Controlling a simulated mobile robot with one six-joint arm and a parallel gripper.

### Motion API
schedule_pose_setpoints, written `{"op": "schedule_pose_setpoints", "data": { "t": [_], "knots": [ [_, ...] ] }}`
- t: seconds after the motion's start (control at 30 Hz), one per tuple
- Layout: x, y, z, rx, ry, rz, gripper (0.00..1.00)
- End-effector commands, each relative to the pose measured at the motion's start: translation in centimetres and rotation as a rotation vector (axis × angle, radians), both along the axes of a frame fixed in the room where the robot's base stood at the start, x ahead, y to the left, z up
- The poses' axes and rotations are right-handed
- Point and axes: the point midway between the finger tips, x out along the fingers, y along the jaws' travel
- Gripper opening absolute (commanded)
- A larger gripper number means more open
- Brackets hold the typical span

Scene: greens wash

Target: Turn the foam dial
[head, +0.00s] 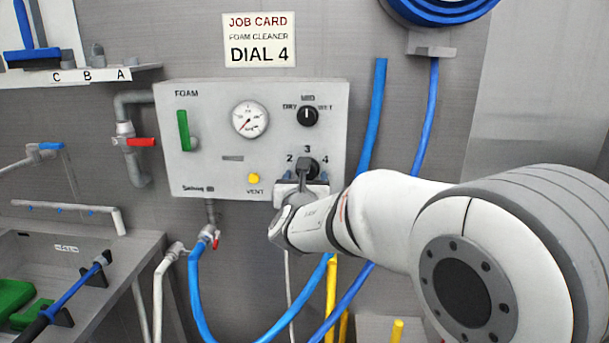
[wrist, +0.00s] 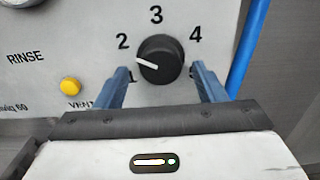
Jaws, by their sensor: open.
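The foam dial (wrist: 160,58) is a round black knob with a white pointer mark, ringed by the numbers 1 to 4. In the wrist view its mark points left, between 1 and 2. In the head view the dial (head: 311,166) is at the panel's lower right, partly hidden by my gripper (head: 302,187). In the wrist view my gripper (wrist: 160,68) is open, one blue finger on each side of the dial. Gaps show between fingers and knob, and the fingers partly cover the 1. The job card (head: 259,40) above the panel reads "FOAM CLEANER DIAL 4".
The grey panel (head: 220,93) also carries a green handle (head: 184,130), a gauge (head: 250,119), a DRY/MID/WET knob (head: 307,116) and a yellow vent button (head: 254,179). The vent button (wrist: 70,86) is left of my fingers in the wrist view. Blue hoses (head: 427,110) hang at right.

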Motion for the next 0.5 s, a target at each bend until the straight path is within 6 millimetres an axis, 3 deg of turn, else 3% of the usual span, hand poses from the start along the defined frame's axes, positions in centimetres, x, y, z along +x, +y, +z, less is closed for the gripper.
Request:
{"op": "schedule_pose_setpoints", "data": {
  "t": [0.13,0.4,0.5],
  "knots": [
    [1.06,-0.12,0.01,0.0,0.0,-0.002,0.64],
    [1.19,-0.16,-0.03,0.001,0.0,-0.002,0.64],
    [1.18,-0.17,-0.03,0.001,0.0,-0.002,0.56]
  ]
}}
